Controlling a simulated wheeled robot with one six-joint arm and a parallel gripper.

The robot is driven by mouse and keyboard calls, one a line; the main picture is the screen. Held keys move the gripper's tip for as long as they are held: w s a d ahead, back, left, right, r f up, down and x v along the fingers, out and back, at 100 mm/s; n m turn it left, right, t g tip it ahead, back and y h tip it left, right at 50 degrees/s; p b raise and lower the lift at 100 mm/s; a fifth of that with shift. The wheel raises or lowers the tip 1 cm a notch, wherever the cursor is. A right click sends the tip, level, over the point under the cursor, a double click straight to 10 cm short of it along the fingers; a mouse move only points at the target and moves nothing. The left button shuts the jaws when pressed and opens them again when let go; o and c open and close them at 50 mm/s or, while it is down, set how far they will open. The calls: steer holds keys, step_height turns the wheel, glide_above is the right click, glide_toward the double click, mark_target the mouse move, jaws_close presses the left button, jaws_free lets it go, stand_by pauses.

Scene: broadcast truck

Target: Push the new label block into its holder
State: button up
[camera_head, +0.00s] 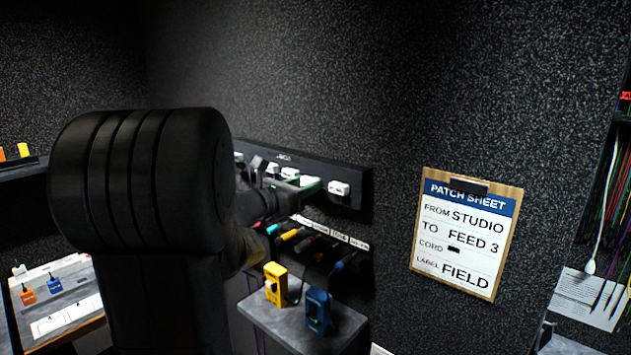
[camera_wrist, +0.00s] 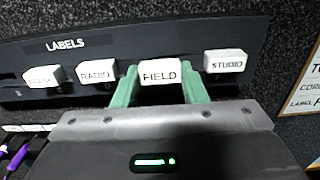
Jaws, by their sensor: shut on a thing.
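The white FIELD label block (camera_wrist: 160,74) is between the two green fingers of my gripper (camera_wrist: 158,88) in the wrist view. The fingers are shut on its sides, and its lettering faces the camera. It is in front of the dark LABELS rack (camera_wrist: 85,44), in line with the other blocks. I cannot tell whether it still touches the rack. In the head view my gripper (camera_head: 308,184) is at the rack (camera_head: 357,172), partly hidden by my arm. The patch sheet (camera_head: 465,232) reads label FIELD, studio to feed 3. A row of small white labels (camera_head: 330,233) runs below the rack; the holder is not clear.
A RADIO block (camera_wrist: 96,71) is close left of my gripper and a STUDIO block (camera_wrist: 226,62) close right. Colored cord plugs (camera_head: 292,234) stick out below the rack. A yellow box (camera_head: 275,284) and a blue box (camera_head: 319,310) stand on a shelf beneath.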

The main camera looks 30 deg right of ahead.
steer(key=shift+v, duration=2.4)
steer(key=shift+a, duration=0.1)
steer(key=shift+v, duration=1.35)
